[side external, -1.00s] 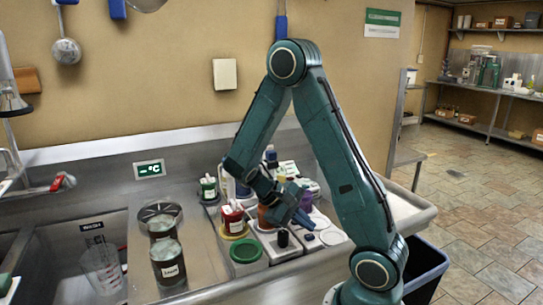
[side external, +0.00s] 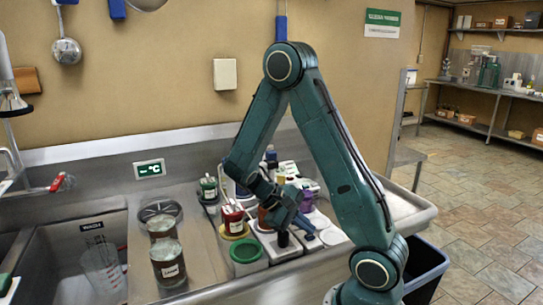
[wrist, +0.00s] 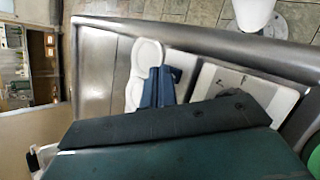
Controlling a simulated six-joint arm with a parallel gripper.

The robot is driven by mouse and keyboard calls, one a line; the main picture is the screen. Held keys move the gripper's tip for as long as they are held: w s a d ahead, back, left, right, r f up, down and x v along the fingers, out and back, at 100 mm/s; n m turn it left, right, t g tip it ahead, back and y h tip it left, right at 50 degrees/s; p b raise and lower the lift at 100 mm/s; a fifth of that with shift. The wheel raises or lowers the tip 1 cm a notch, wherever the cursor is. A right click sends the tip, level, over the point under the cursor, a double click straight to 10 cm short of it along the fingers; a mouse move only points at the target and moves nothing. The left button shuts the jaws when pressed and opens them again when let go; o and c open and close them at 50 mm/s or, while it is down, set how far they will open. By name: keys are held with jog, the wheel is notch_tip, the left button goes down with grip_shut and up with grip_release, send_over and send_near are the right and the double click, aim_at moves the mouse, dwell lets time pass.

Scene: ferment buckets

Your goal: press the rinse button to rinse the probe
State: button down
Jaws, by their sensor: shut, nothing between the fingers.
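My gripper (side external: 306,227) is shut and empty, its blue fingers pointing down at the white station on the steel counter. The fingertips are at the spot where a small round blue button shows in the earlier side view; they hide it now, and I cannot tell whether they touch it or press it down. A round white pad (side external: 333,236) lies just right of the fingertips, and a short black cylinder (side external: 283,239) stands just left. In the wrist view the shut blue fingers (wrist: 164,86) are over the white station (wrist: 148,52). I cannot make out the probe.
A green-rimmed tub (side external: 246,250) and a red can (side external: 232,218) stand left of the station. Dark labelled jars (side external: 168,264) stand farther left, beside the sink (side external: 75,265). Bottles crowd behind my gripper. The counter's right end is clear.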

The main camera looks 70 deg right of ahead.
aim_at(307, 236)
jog(key=shift+s+f, duration=0.1)
jog(key=shift+f, duration=0.6)
dwell(0.9)
jog(key=shift+r, duration=0.15)
dwell(0.5)
jog(key=shift+s+r, duration=0.35)
jog(key=shift+r, duration=0.4)
jog(key=shift+w+r, duration=0.1)
jog(key=shift+w, duration=0.05)
jog(key=shift+r, duration=2.45)
jog(key=shift+w, duration=0.1)
